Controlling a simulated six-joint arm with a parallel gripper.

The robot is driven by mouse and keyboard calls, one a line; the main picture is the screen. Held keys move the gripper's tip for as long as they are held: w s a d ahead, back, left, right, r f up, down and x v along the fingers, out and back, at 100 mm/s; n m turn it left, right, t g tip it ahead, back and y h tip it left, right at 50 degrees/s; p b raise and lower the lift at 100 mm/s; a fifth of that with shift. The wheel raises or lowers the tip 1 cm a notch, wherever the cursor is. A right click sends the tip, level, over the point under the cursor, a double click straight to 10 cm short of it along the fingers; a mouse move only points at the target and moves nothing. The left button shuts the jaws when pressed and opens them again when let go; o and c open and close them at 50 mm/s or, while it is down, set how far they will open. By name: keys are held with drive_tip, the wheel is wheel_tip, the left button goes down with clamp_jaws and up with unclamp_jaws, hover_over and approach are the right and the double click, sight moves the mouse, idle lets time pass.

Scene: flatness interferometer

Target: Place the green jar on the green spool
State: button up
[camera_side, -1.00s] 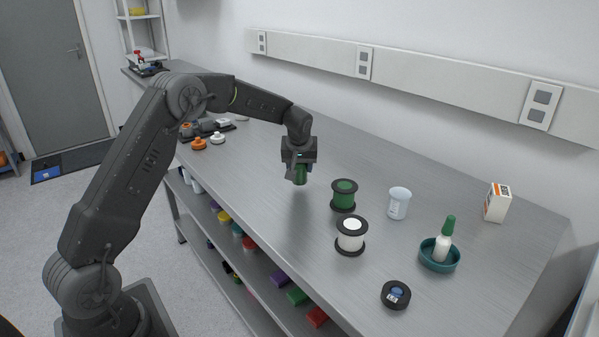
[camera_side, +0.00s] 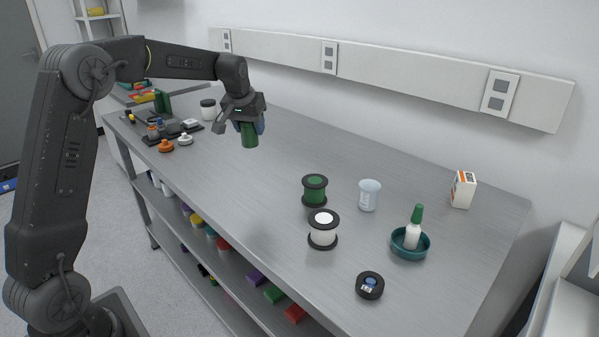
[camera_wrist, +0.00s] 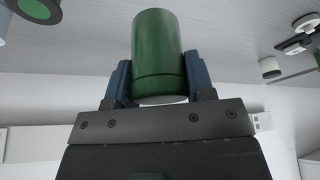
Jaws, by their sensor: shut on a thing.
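The green jar (camera_side: 249,135) is held in my gripper (camera_side: 248,124), well above the bench. In the wrist view the jar (camera_wrist: 158,50) sits between the two blue fingers of my gripper (camera_wrist: 160,82), which are shut on its sides. The green spool (camera_side: 314,191) stands upright on the bench, with black flanges and a green top. It is to the right of and below my gripper in the side view. In the wrist view a green-and-black round thing, probably this spool (camera_wrist: 15,22), is cut off at the top left.
A white spool (camera_side: 323,230) stands in front of the green spool. Orange and white knobs (camera_side: 166,146) lie left.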

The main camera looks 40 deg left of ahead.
drive_tip(key=w+d+r+m+h, duration=0.1)
drive_tip(key=w+d+r+m, duration=0.25)
drive_tip(key=d, duration=0.35)
approach(320, 176)
drive_tip(key=shift+w+a+r+t, duration=0.3)
drive_tip(key=shift+w+a+t, duration=0.1)
drive_tip(key=shift+w+a, duration=0.1)
drive_tip(key=shift+w+d+f, duration=0.1)
drive_tip(key=shift+d+f, duration=0.05)
drive_tip(key=shift+f, duration=1.95)
drive_tip(key=shift+f, duration=0.1)
drive_tip(key=o, duration=0.9)
drive_tip(key=shift+f, duration=0.1)
drive_tip(key=shift+o, duration=0.2)
drive_tip(key=a+v, duration=0.1)
drive_tip(key=v, duration=1.1)
drive_tip(key=shift+d+r, duration=0.3)
drive_tip(key=shift+d, duration=0.05)
